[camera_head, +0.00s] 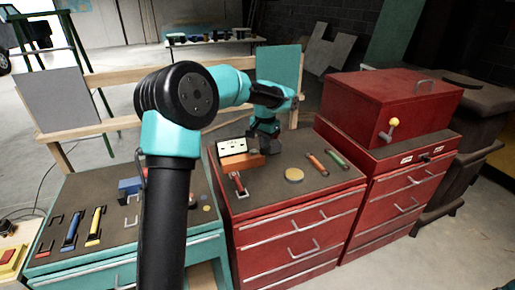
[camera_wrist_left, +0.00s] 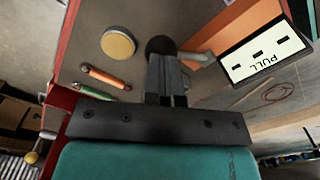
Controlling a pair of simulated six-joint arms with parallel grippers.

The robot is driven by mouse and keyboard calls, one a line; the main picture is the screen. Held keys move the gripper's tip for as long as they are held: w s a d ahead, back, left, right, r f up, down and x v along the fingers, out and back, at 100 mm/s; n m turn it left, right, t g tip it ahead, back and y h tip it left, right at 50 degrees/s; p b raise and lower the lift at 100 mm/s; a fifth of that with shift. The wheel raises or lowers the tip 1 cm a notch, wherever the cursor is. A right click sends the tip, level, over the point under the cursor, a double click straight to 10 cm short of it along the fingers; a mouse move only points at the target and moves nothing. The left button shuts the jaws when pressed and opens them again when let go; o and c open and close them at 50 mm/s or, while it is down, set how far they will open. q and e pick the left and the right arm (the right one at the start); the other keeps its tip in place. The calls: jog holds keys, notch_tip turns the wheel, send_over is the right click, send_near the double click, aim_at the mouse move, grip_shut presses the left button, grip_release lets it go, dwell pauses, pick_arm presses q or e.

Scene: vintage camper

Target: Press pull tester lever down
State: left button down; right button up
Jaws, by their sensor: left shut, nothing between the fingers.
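The pull tester (camera_head: 240,162) is an orange block with a white panel on the red cabinet's dark top. In the left wrist view its panel (camera_wrist_left: 265,57) reads PULL. A grey lever (camera_wrist_left: 196,56) reaches from its orange body toward a round black knob (camera_wrist_left: 160,46). My left gripper (camera_head: 266,146) is shut and empty, just right of the tester. In the left wrist view its fingertips (camera_wrist_left: 164,62) overlap the knob's lower edge; I cannot tell whether they touch. The gripper hides the lever in the head view. My right gripper is not in view.
A round yellowish disc (camera_head: 293,175), an orange tube (camera_head: 317,163) and a green tube (camera_head: 336,158) lie right of the tester. A red-handled item (camera_head: 238,184) lies in front. A red toolbox (camera_head: 385,100) stands at right. A teal cabinet (camera_head: 120,262) holds tools at left.

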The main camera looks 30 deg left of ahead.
pick_arm(q)
jog(key=shift+s+d+f, duration=0.1)
jog(key=shift+f, duration=0.4)
jog(key=shift+s+d+f, duration=0.15)
jog(key=shift+d+f, duration=0.05)
jog(key=shift+f, duration=0.2)
jog(key=shift+s+d+f, duration=0.15)
jog(key=shift+f, duration=0.3)
jog(key=shift+s+d+f, duration=0.1)
jog(key=shift+d+f, duration=0.05)
jog(key=shift+f, duration=0.3)
jog(key=shift+s+d+f, duration=0.1)
jog(key=shift+f, duration=0.3)
jog(key=shift+f, duration=0.1)
